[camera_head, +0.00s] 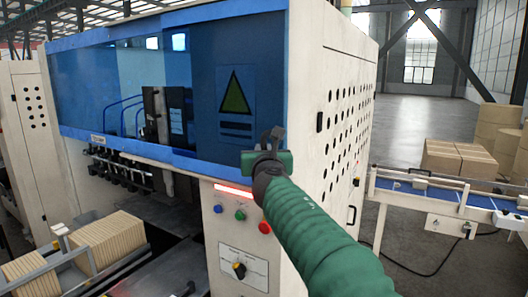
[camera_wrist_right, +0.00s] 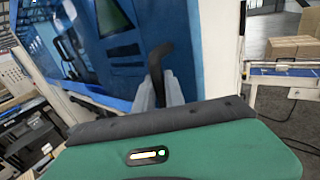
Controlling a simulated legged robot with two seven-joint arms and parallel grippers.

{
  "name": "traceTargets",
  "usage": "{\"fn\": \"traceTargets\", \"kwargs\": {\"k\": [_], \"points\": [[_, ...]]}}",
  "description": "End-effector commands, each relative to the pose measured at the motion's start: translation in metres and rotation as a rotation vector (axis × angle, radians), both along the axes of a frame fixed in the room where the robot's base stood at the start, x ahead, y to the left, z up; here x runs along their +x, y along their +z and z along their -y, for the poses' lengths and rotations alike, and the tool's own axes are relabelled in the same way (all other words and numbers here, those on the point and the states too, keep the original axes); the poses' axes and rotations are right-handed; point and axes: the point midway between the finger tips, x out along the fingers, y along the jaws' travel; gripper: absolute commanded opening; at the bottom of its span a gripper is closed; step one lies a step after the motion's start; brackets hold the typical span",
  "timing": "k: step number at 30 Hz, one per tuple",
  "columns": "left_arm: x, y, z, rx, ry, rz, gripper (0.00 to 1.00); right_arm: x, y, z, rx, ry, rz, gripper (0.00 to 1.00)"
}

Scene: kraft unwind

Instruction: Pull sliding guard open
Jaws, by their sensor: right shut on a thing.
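The sliding guard (camera_head: 210,85) is a blue, partly see-through panel across the upper front of the white machine. A green triangle sign is on its right part. In the head view my right gripper (camera_head: 268,140) is at the guard's lower right, its arm coming up from the bottom. In the right wrist view the grey fingers of my right gripper (camera_wrist_right: 160,88) are shut on a dark handle (camera_wrist_right: 158,58), which stands up between them in front of the blue panel (camera_wrist_right: 105,45). The handle's lower part is hidden by the gripper. My left gripper is not in view.
Buttons and a knob (camera_head: 239,270) sit on the white front below the guard. Stacks of brown cardboard (camera_head: 105,240) lie in the machine's feed at lower left. A blue conveyor (camera_head: 425,190) with cartons (camera_head: 455,160) behind it stands at right.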

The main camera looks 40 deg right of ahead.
Motion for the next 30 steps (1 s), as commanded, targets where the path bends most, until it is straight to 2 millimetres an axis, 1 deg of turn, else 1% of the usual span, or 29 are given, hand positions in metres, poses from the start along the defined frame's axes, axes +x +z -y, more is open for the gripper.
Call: {"fn": "traceTargets", "kwargs": {"k": [1, 14, 15, 16, 30], "points": [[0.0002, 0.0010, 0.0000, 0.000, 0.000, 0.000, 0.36, -0.0041, 0.0091, 0.0025, -0.007, -0.008, 0.013, 0.00], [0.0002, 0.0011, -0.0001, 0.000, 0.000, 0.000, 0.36, -0.0053, 0.0106, 0.0019, -0.008, -0.006, 0.014, 0.00], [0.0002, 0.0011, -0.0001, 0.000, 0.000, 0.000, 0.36, -0.0056, 0.0106, 0.0018, -0.008, -0.006, 0.014, 0.20], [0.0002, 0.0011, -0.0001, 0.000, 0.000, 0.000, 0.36, -0.0057, 0.0104, 0.0018, -0.008, -0.006, 0.014, 0.23], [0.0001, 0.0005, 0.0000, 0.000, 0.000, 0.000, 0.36, -0.0021, 0.0047, 0.0011, -0.003, -0.004, 0.007, 0.23]]}}
